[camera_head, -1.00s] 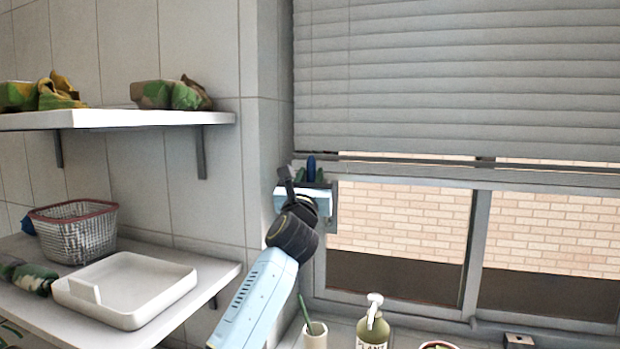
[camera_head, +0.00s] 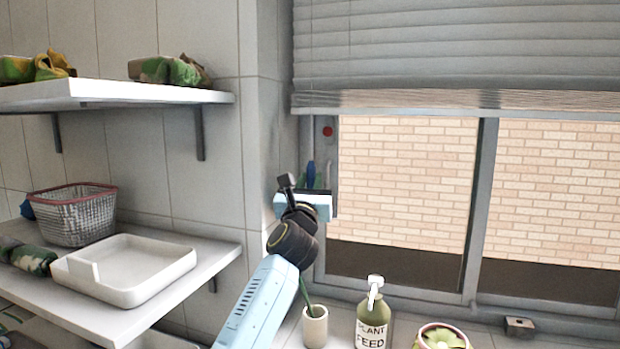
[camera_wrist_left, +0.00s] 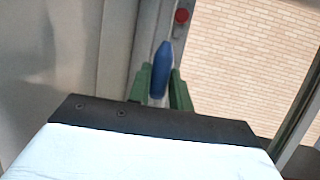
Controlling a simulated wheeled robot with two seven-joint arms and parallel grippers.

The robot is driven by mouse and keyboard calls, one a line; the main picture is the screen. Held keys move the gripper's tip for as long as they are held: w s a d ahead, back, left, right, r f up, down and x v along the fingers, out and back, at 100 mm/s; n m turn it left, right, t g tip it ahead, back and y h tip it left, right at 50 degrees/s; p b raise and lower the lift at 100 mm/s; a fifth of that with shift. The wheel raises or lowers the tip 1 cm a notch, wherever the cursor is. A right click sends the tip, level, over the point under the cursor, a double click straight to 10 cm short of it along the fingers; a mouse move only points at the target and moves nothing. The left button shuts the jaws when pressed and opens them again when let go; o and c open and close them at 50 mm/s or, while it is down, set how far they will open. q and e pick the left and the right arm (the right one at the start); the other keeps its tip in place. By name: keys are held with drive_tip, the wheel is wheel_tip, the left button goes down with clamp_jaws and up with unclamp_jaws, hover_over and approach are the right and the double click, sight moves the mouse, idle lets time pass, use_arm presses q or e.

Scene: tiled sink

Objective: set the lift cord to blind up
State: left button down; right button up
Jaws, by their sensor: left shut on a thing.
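My left gripper (camera_head: 312,184) is at the left side of the window frame. In the left wrist view its green fingers (camera_wrist_left: 161,82) are closed on both sides of a slim upright blue handle, the end of the lift cord (camera_wrist_left: 160,62). The blue handle (camera_head: 311,171) also shows in the head view, rising just above the gripper. The cord itself is too thin to make out. The grey blind (camera_head: 455,50) hangs over the top of the window, with its lower slats bunched close above the bottom rail. My right gripper is not in view.
A red dot (camera_head: 327,131) is on the window frame above the handle. A plant feed bottle (camera_head: 374,322), a white cup (camera_head: 315,328) and a potted plant (camera_head: 441,338) stand below. Shelves at left hold a wire basket (camera_head: 75,216) and a white tray (camera_head: 125,270).

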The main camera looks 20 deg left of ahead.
use_arm(q)
drive_tip(key=c, duration=1.5)
unclamp_jaws()
drive_tip(key=shift+r, duration=0.1)
drive_tip(key=shift+c, duration=0.2)
drive_tip(key=v, duration=1.3)
drive_tip(key=shift+s+b, duration=0.15)
drive_tip(key=shift+b, duration=0.3)
